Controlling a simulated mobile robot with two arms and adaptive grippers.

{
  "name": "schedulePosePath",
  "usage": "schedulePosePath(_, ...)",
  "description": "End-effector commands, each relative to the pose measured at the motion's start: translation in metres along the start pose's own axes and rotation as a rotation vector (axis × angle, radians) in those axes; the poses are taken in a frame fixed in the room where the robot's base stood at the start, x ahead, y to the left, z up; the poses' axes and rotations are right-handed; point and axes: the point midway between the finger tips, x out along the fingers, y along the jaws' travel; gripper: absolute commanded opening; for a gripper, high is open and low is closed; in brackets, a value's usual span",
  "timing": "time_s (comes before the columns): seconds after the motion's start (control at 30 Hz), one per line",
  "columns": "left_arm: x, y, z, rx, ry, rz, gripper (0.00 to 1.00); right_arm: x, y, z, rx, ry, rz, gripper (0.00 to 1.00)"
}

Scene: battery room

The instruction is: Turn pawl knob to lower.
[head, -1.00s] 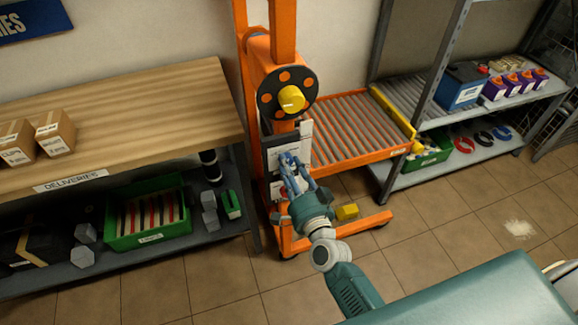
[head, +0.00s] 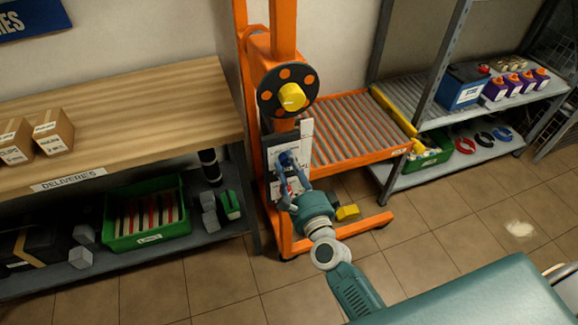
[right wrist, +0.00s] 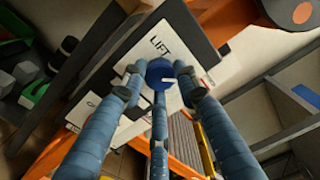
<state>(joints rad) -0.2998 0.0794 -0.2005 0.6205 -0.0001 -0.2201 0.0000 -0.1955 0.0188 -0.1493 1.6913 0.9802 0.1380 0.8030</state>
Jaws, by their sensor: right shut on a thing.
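In the right wrist view the word LIFT is printed above the knob. Other lettering on the panel is partly hidden by my fingers. My right gripper (right wrist: 158,78) is shut on the knob, with fingers on both sides and a third below. In the head view the right gripper (head: 288,170) reaches up to the panel on the lift's front. My left gripper is not in view.
Above the panel is a black hand wheel (head: 268,101) with a yellow hub. A roller platform (head: 352,127) extends right of the orange mast. A wooden bench (head: 110,125) stands left, and a grey shelf with batteries (head: 463,88) right. A yellow block (head: 347,212) is at the lift's base.

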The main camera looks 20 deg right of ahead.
Motion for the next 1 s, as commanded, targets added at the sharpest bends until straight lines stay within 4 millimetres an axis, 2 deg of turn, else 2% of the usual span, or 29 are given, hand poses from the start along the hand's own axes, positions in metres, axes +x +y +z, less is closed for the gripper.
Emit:
schedulePosePath(0.03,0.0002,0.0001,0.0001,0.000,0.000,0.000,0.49,0.0010,-0.0044,-0.0040,0.009,0.009,-0.010,0.04)
schedulePosePath(0.5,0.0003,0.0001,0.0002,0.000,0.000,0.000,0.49,0.0009,-0.0040,-0.0045,0.022,0.010,-0.009,0.04)
schedulePosePath(0.53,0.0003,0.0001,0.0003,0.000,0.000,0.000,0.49,0.0009,-0.0041,-0.0045,0.022,0.010,-0.009,0.34)
schedulePosePath(0.6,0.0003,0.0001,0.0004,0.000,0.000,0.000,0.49,0.0009,-0.0037,-0.0042,0.022,0.009,-0.008,0.48)
schedulePosePath(0.87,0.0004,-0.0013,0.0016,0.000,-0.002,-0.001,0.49,0.0002,-0.0013,-0.0020,0.021,0.004,-0.003,0.49)
schedulePosePath(1.0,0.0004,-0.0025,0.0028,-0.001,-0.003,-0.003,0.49,-0.0072,0.0001,-0.0019,0.020,0.003,0.000,0.49)
